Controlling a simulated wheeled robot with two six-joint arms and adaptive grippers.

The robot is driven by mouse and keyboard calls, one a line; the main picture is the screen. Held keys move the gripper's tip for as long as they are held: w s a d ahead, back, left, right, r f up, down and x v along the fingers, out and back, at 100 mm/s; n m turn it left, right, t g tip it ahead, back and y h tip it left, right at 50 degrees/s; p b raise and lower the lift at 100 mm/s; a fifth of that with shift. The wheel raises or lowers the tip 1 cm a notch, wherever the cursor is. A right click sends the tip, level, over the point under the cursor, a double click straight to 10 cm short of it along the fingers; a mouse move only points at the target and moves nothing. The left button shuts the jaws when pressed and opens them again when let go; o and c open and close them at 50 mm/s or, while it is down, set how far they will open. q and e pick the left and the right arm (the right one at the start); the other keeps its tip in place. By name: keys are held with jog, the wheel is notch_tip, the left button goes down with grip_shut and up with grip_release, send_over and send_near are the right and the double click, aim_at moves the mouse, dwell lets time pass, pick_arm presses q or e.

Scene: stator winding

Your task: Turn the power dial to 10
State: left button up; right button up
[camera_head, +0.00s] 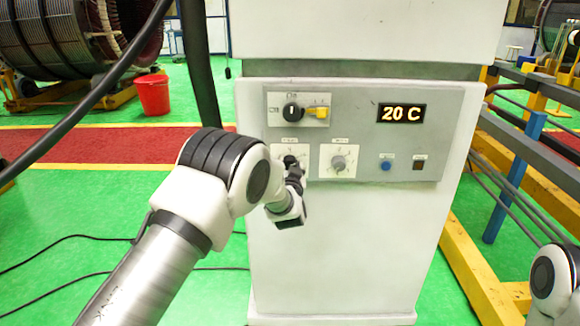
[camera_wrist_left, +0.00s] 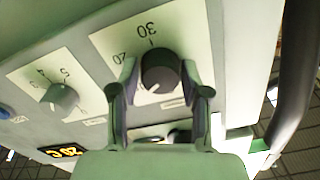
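Two dials sit side by side on the grey control panel (camera_head: 372,110). The left dial, a dark round knob (camera_wrist_left: 160,69) on a white plate marked 20 and 30, is mostly hidden by my left gripper in the head view. Its pointer mark faces lower left in the wrist view. My left gripper (camera_wrist_left: 158,82) has one finger on each side of this knob; whether they press on it is not clear. The dial labels are too small to read. My right gripper is out of view.
A display (camera_head: 402,113) reads 20 C. A black switch (camera_head: 292,111) and a yellow one (camera_head: 318,112) sit above the dials. A blue button (camera_head: 386,166) is at the panel's right. Yellow and blue rails (camera_head: 510,180) stand right of the white cabinet (camera_head: 345,240).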

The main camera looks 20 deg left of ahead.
pick_arm(q)
jog(key=shift+o, duration=0.3)
jog(key=v, duration=1.2)
